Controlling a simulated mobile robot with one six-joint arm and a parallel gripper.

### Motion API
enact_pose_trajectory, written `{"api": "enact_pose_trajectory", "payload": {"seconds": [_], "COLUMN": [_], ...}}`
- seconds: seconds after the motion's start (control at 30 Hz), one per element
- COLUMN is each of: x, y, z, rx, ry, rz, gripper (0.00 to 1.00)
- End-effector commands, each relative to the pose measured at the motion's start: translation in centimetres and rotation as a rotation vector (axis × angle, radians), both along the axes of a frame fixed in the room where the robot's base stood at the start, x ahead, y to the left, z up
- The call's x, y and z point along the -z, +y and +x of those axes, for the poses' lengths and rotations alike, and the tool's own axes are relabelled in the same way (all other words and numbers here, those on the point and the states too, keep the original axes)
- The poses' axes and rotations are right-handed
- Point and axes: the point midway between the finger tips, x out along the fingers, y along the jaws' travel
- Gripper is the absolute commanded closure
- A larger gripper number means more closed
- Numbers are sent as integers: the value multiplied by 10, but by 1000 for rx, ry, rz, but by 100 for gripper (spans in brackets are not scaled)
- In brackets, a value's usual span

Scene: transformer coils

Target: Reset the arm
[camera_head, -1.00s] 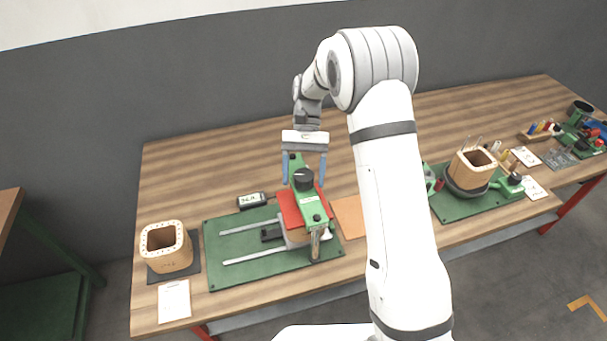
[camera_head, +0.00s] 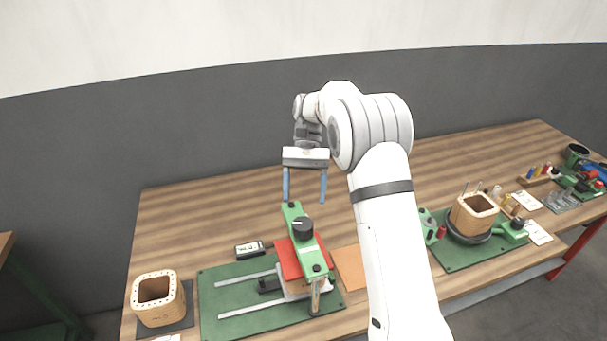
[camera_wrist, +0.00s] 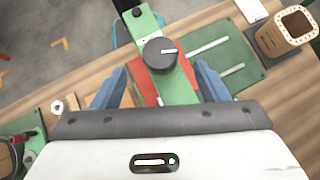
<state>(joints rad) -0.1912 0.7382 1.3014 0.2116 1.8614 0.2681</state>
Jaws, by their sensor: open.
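My gripper (camera_head: 305,198) has two blue fingers spread apart with nothing between them. It hangs above the far end of a green clamp device with a black knob (camera_head: 303,228). In the wrist view the open fingers (camera_wrist: 158,90) show on either side of that black knob (camera_wrist: 160,54), which lies beyond them. I cannot tell the exact gap between the fingertips and the green arm.
A wooden coil former (camera_head: 158,300) stands on a dark mat at the left. A small meter (camera_head: 250,250) lies behind the base plate. Another wooden former (camera_head: 474,212) stands on a green plate at right, with small tools beyond. The back left of the table is clear.

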Motion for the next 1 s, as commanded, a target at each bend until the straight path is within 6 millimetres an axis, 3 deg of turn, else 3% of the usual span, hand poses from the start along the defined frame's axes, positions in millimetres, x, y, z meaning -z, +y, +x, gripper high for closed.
{"api": "enact_pose_trajectory", "payload": {"seconds": [0.17,0.37,0.7,1.0], "x": [-3,-28,-68,-71], "y": [-2,-20,-69,-106], "z": [-2,-23,-95,-169], "rx": [1,8,4,-28], "ry": [-13,-138,-471,-761], "rz": [2,11,18,-1], "gripper": [32,32,32,32]}}
